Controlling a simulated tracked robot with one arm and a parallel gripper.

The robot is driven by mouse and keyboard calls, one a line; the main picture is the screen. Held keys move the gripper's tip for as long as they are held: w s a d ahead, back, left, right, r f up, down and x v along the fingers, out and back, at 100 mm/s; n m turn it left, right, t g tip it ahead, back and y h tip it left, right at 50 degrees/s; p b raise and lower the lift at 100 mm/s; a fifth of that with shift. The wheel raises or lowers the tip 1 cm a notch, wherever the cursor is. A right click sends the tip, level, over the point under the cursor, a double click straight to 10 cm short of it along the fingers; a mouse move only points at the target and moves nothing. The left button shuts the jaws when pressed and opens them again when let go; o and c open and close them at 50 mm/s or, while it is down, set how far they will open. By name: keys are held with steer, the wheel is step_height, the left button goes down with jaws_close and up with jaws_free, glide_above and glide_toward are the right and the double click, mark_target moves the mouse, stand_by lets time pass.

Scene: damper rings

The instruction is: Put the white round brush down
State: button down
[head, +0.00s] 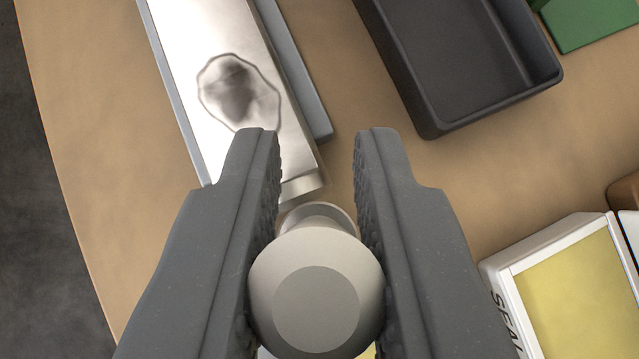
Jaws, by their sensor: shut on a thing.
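The white round brush (316,296) is between the two dark grey fingers of my gripper (318,165) at the bottom middle of the head view. I see its round, pale end face, with a narrower round part just beyond it. The fingers are shut on its sides, and their tips reach past it. The rest of the brush is hidden, so I cannot tell whether it touches anything below.
A shiny metal plate (205,45) with a dark, wavy-edged patch lies at upper left on the wooden table (90,130). A dark tray (455,60) is at upper right, beside a green object (590,22). A white-framed yellow box (570,295) stands at lower right. Bare wood lies between them.

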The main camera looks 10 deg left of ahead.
mark_target(314, 218)
steer(key=shift+f, duration=0.55)
steer(key=shift+f, duration=0.1)
steer(key=shift+f+b, duration=0.45)
steer(key=shift+f, duration=0.15)
steer(key=shift+f, duration=0.25)
steer(key=c, duration=1.2)
jaws_free()
steer(key=shift+c, duration=0.2)
steer(key=shift+r, duration=0.15)
steer(key=v, duration=1.3)
steer(key=shift+s+p, duration=0.25)
steer(key=shift+p, duration=0.15)
